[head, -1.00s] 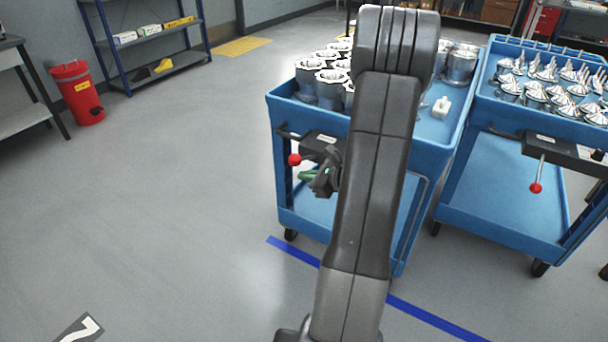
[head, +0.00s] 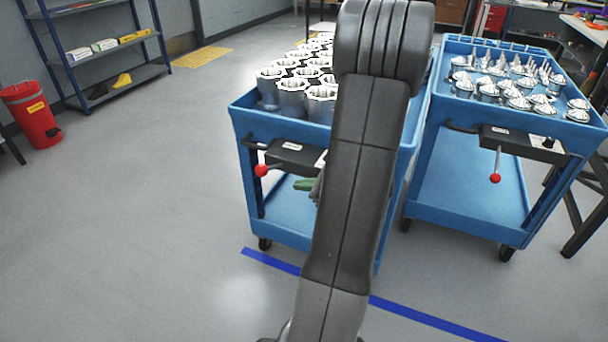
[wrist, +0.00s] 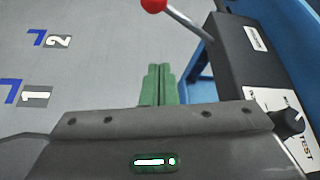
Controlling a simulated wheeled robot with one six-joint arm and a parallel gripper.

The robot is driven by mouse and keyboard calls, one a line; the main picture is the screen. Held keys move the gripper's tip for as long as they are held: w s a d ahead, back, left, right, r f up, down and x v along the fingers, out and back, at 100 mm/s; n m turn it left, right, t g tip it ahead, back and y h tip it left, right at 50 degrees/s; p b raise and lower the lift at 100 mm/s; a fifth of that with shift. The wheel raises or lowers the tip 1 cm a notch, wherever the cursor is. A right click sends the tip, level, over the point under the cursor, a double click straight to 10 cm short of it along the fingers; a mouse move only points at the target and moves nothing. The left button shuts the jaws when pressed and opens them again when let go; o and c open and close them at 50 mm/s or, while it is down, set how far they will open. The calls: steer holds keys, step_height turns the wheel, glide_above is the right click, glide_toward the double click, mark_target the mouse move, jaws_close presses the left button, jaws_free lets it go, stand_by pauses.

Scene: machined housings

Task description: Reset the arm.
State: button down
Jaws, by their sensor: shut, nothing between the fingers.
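My arm rises through the middle of the head view and hides most of my gripper. Only a bit of its green fingers (head: 304,184) shows left of the arm, in front of the left blue cart (head: 237,125) and below its top. In the wrist view the two green fingers of my gripper (wrist: 158,72) stand side by side, closed together with nothing between them. A dark control box (wrist: 245,60) with a red-knobbed lever (wrist: 190,22) and a dial (wrist: 290,121) is close to their right.
The left cart carries several machined housings (head: 292,97). The right blue cart (head: 470,215) carries several shiny cone-topped parts (head: 515,98) and has its own red-knobbed lever (head: 495,178). A red bin (head: 32,115) and a shelf (head: 110,80) stand at left. The floor at left is open.

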steer(key=w+a+f+n+t+b, duration=0.1)
steer(key=a+f+b, duration=0.3)
steer(key=b, duration=0.4)
steer(key=w+a+f+n+t+b, duration=0.2)
steer(key=f+b, duration=0.4)
steer(key=b, duration=0.3)
steer(key=shift+w+a+f+n+t+b, duration=0.35)
steer(key=shift+a+n+t, duration=0.45)
steer(key=shift+a+n, duration=0.55)
steer(key=shift+r, duration=0.15)
